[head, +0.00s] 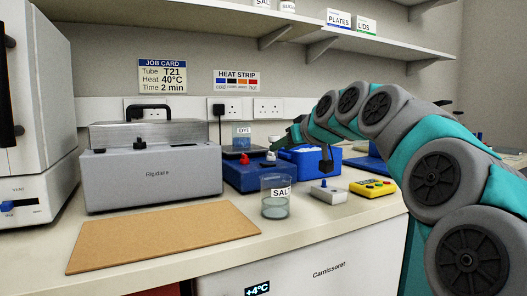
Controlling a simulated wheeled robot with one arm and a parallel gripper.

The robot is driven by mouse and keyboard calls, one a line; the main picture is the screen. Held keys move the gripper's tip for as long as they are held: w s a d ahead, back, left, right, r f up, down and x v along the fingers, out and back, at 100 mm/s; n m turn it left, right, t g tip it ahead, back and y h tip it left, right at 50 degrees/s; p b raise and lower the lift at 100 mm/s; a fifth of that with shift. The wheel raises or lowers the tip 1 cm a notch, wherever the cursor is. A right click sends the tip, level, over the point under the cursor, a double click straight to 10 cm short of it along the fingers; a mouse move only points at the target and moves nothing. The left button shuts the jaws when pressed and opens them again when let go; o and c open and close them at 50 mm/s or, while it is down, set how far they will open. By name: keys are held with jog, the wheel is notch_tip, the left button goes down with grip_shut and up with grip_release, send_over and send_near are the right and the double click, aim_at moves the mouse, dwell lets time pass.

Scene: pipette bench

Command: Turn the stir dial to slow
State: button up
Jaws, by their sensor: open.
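No label or slow mark is readable on either, so I cannot tell which part is the stir dial. My gripper (304,146) is open above the blue bin, close right of the blue unit. Its fingers are small and partly hidden by my arm. No held object shows.
A glass beaker labelled SALT (275,202) stands in front of the blue unit. A blue bin (300,158) and a yellow box (372,188) are at right. A grey Rigidane bath (150,180) stands left, behind a bare brown board (165,238). A shelf (230,16) overhangs the back.

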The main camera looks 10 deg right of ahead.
aim_at(271, 156)
jog(key=x, duration=0.7)
jog(key=shift+w+a+f+p, duration=0.1)
jog(key=shift+w+p, duration=0.15)
jog(key=shift+p, duration=0.15)
grip_shut()
